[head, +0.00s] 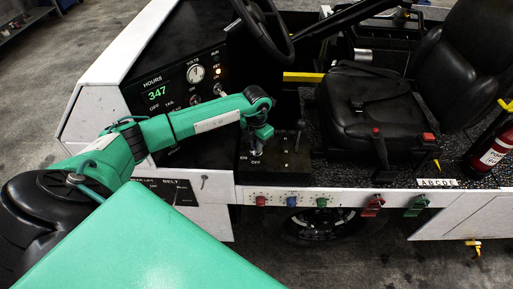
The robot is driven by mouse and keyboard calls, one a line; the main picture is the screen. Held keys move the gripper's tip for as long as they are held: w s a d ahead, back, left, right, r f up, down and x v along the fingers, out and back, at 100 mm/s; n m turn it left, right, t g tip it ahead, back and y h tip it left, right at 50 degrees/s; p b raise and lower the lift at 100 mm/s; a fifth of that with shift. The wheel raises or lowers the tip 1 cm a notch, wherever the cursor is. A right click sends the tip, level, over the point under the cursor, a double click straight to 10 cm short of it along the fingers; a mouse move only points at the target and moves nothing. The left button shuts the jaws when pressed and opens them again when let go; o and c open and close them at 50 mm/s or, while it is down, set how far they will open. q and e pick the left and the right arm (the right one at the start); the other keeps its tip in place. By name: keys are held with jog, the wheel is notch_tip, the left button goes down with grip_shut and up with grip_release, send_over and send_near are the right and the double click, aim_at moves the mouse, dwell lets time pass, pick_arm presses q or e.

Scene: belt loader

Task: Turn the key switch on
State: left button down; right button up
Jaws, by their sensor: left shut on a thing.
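My left gripper (257,147) points down at the small black console beside the seat. It is shut on what appears to be the key of the key switch, between white ON and OFF labels. The fingers hide most of the key, so I cannot tell which label it points to. My right gripper is not in view.
A black lever (299,132) stands just right of the gripper on the console. The dash panel (180,84) with a lit 347 hours display is behind my arm. The steering wheel (263,30) is above, the seat (385,110) to the right, and a red extinguisher (490,155) at far right.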

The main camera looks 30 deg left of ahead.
pick_arm(q)
jog(key=shift+m+b, duration=1.1)
jog(key=shift+b, duration=0.15)
jog(key=shift+m+b, duration=0.55)
jog(key=shift+m, duration=0.05)
jog(key=shift+r, duration=0.1)
jog(key=c, duration=1.4)
grip_release()
jog(key=shift+r+b, duration=1.85)
jog(key=shift+r, duration=5)
